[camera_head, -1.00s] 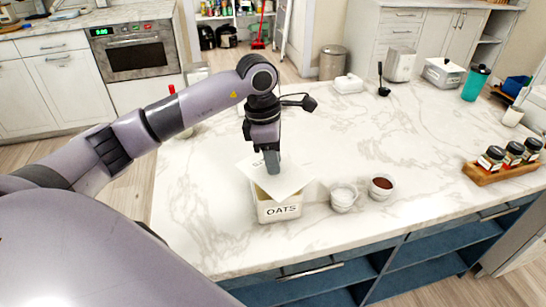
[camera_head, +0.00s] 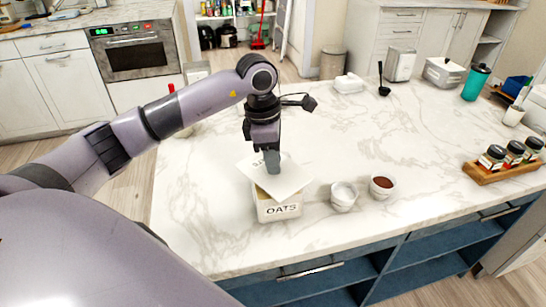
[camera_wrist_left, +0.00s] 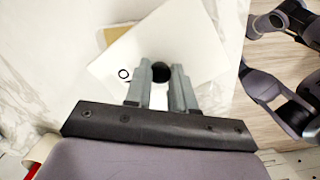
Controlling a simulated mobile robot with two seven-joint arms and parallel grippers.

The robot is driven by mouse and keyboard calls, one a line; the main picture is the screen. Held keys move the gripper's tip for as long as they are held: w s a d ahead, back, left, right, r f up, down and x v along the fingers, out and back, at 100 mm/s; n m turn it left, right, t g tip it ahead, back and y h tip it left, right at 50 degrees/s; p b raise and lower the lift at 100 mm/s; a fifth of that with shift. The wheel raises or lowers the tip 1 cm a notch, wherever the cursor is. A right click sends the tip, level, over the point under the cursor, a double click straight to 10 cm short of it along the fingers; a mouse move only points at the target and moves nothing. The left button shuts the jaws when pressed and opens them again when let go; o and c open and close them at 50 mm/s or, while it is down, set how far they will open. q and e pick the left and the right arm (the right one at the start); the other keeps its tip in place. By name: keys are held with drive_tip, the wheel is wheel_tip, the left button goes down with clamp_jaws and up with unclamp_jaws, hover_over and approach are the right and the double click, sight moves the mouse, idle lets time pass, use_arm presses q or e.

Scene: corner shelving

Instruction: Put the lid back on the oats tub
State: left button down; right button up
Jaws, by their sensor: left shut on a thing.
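The white oats tub (camera_head: 280,210) stands on the marble island near its front edge, with "OATS" on its front. Its square white lid (camera_head: 285,185) is at the tub's top, turned askew so its corners stick out past the rim. My left gripper (camera_head: 272,165) points down at the lid from above. In the left wrist view my left gripper (camera_wrist_left: 160,78) is shut on the dark round knob of the lid (camera_wrist_left: 163,72). A tan strip of the tub (camera_wrist_left: 112,36) shows past one lid edge. I cannot tell whether the lid touches the rim. My right gripper is not in view.
A white bowl (camera_head: 343,196) and a bowl of dark red-brown powder (camera_head: 382,188) stand just right of the tub. A wooden spice rack (camera_head: 500,172) is at the far right. The counter behind the tub is mostly clear.

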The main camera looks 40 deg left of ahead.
use_arm(q)
drive_tip(key=shift+c, duration=2)
unclamp_jaws()
drive_tip(key=shift+r, duration=0.1)
drive_tip(key=shift+r+p, duration=2.3)
drive_tip(key=shift+r, duration=1.15)
clamp_jaws()
